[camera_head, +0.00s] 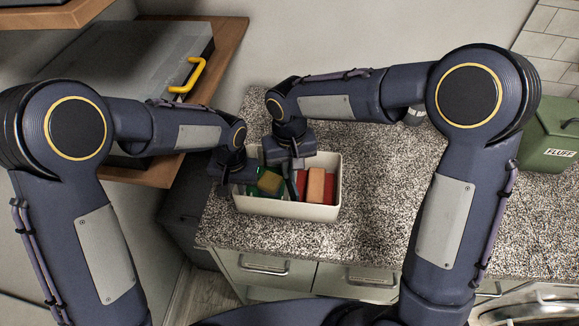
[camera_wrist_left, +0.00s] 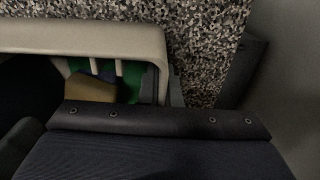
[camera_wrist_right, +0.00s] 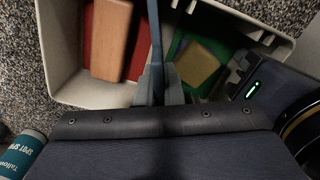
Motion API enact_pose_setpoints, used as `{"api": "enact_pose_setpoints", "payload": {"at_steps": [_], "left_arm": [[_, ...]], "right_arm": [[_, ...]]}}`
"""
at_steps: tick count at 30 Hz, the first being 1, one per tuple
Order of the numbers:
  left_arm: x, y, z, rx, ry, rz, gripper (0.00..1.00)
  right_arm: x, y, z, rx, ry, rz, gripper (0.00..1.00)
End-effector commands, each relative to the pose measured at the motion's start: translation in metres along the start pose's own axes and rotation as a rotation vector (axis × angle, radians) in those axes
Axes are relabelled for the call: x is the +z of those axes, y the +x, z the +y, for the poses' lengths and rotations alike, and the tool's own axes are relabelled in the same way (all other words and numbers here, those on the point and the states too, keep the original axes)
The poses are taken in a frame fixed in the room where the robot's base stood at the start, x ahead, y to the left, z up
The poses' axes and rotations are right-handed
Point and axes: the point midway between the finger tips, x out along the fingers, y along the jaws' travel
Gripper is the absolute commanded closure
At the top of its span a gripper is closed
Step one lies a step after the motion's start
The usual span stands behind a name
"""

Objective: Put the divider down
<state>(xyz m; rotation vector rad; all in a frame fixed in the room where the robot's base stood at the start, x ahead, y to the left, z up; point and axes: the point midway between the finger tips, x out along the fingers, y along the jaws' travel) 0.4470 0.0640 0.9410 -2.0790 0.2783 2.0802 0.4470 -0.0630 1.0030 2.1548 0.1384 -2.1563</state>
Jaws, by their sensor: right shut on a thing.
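The divider (camera_wrist_right: 155,28) is a thin blue-grey plate in the right wrist view. My right gripper (camera_wrist_right: 162,78) is shut on it, over the middle of the cream bin (camera_wrist_right: 58,62). The divider stands on edge between the red and green sides; its lower edge is hidden, so I cannot tell if it is seated. In the head view the bin (camera_head: 285,208) stands on the counter, with my right gripper (camera_head: 291,164) above it. My left gripper (camera_wrist_left: 165,88) is at the bin's left end wall, one finger on each side; how tightly it closes is unclear.
An orange-brown block (camera_wrist_right: 110,40) lies on red in one side of the bin, a tan block (camera_wrist_right: 197,64) on green in the other. A teal can (camera_wrist_right: 22,155) and a green FLUFF box (camera_head: 550,140) stand on the speckled counter (camera_head: 375,200). A toolchest (camera_head: 135,60) sits left.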

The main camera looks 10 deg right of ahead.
Motion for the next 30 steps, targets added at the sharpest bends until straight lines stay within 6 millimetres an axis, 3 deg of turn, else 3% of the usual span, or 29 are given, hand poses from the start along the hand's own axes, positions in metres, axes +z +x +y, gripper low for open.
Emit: {"api": "enact_pose_setpoints", "payload": {"at_steps": [9,10,15,25,30], "left_arm": [[0.000,0.000,0.000,0.000,-0.001,0.001,1.00],[0.000,0.000,0.000,0.000,-0.001,0.001,1.00],[0.000,0.000,0.000,0.000,-0.001,0.001,1.00],[0.000,-0.001,0.000,0.000,-0.001,0.001,1.00],[0.000,-0.001,0.000,0.000,-0.001,0.001,1.00]], "right_arm": [[0.000,0.002,0.000,0.001,0.001,0.000,1.00],[0.000,0.003,0.000,0.001,0.001,0.000,0.92],[0.000,0.002,0.000,0.001,0.001,0.000,0.71],[0.000,-0.002,0.000,0.000,0.001,0.001,0.71],[-0.001,-0.026,0.000,-0.001,0.001,0.005,0.71]]}}
